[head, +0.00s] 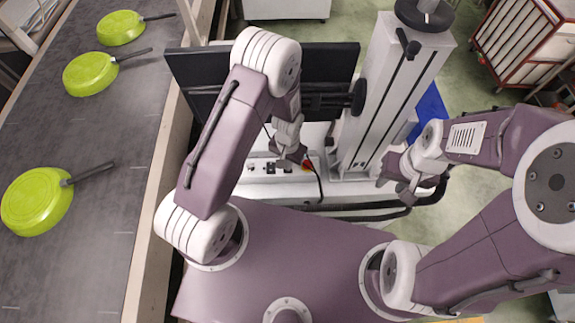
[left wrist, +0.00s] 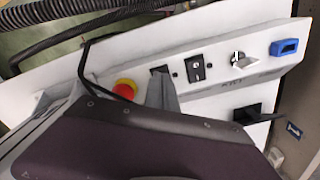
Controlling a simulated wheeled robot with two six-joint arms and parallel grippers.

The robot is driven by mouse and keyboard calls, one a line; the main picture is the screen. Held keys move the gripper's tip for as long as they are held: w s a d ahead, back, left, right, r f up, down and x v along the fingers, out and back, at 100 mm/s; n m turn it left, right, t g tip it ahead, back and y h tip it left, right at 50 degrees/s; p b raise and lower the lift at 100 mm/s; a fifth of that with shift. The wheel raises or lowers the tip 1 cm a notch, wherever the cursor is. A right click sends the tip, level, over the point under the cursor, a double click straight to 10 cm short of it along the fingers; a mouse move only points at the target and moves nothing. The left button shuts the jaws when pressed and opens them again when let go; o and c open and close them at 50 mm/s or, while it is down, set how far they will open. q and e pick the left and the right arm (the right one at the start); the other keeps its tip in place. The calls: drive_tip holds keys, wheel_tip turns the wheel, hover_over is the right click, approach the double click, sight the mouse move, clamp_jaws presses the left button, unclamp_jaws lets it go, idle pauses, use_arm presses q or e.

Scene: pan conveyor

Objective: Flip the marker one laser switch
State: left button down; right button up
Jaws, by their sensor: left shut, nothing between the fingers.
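A white control panel (left wrist: 215,88) fills much of the left wrist view and also shows in the head view (head: 262,178). It carries a black switch (left wrist: 195,68) and another dark switch (left wrist: 158,70) to its left, partly hidden by my gripper. I cannot read which one is the marker one laser switch. My left gripper (left wrist: 162,92) is shut and empty, its grey fingertips at or just in front of the partly hidden switch; I cannot tell whether they touch. My right gripper (head: 403,192) is off to the right, away from the panel, and its jaws are unclear.
A red emergency button (left wrist: 125,89) sits left of the switches. A silver key switch (left wrist: 243,61), blue connector (left wrist: 285,47) and black socket (left wrist: 252,113) are to the right. A monitor (head: 335,65) stands behind the panel. Green pans (head: 37,202) lie on the conveyor (head: 100,225).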

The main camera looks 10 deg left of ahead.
use_arm(q)
drive_tip(key=shift+f+b, duration=0.5)
drive_tip(key=shift+f, duration=0.2)
drive_tip(key=shift+r, duration=0.1)
wheel_tip(320, 180, up, 7)
drive_tip(key=p, duration=0.6)
idle(0.4)
